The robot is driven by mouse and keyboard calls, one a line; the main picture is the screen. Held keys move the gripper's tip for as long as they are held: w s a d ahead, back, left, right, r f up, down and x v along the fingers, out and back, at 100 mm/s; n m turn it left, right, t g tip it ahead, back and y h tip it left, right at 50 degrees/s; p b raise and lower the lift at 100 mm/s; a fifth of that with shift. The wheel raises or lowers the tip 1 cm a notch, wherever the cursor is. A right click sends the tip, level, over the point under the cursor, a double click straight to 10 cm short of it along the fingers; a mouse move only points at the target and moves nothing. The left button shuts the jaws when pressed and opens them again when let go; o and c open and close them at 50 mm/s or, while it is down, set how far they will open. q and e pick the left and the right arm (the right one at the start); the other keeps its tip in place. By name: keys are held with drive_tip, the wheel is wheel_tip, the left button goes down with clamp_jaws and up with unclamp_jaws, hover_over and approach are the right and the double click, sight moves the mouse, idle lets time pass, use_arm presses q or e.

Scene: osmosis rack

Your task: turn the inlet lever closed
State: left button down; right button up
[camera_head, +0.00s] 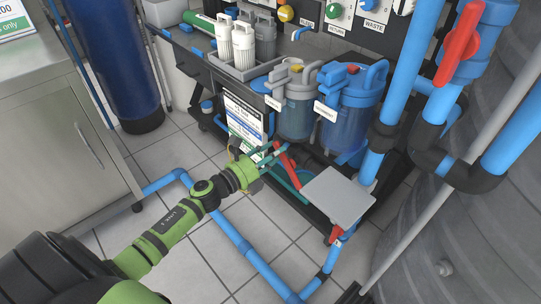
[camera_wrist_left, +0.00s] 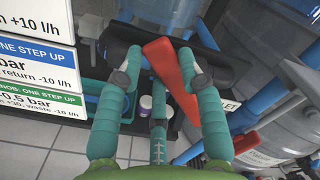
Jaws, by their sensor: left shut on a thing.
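The red lever (camera_head: 288,168) is low at the front of the rack, below the two filter housings. In the left wrist view the red lever (camera_wrist_left: 170,77) runs slanted between the teal fingers, and part of a label ending in "LET" (camera_wrist_left: 231,105) shows beside it. My left gripper (camera_head: 279,152) reaches in from the left and is shut on this lever. In the left wrist view its fingers (camera_wrist_left: 158,75) stand on both sides of the lever. The lever's pivot and valve body are mostly hidden. My right gripper is not in view.
A grey plate (camera_head: 338,195) sits right of the lever. Clear and blue filter housings (camera_head: 350,112) stand above it. Blue pipes (camera_head: 235,238) run along the tiled floor. Another red lever (camera_head: 459,43) is at upper right. A sign board (camera_head: 243,125) stands left of the gripper.

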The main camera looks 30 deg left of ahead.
sight(281, 156)
use_arm(q)
drive_tip(key=shift+s+d+r+m+b, duration=0.2)
drive_tip(key=shift+d+r+m, duration=0.25)
drive_tip(key=shift+m, duration=1.05)
drive_tip(key=shift+s+d+r+m+b, duration=0.2)
drive_tip(key=shift+d+m, duration=0.4)
drive_tip(key=shift+m, duration=0.9)
drive_tip(key=shift+s+d+r+m+b, duration=0.15)
drive_tip(key=shift+d+r+m, duration=0.35)
drive_tip(key=shift+m, duration=1)
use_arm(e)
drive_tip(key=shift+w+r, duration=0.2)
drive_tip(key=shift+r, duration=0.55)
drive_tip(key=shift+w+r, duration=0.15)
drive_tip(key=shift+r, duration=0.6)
use_arm(q)
drive_tip(key=shift+f, duration=0.1)
drive_tip(key=shift+d, duration=0.1)
drive_tip(key=c, duration=0.8)
unclamp_jaws()
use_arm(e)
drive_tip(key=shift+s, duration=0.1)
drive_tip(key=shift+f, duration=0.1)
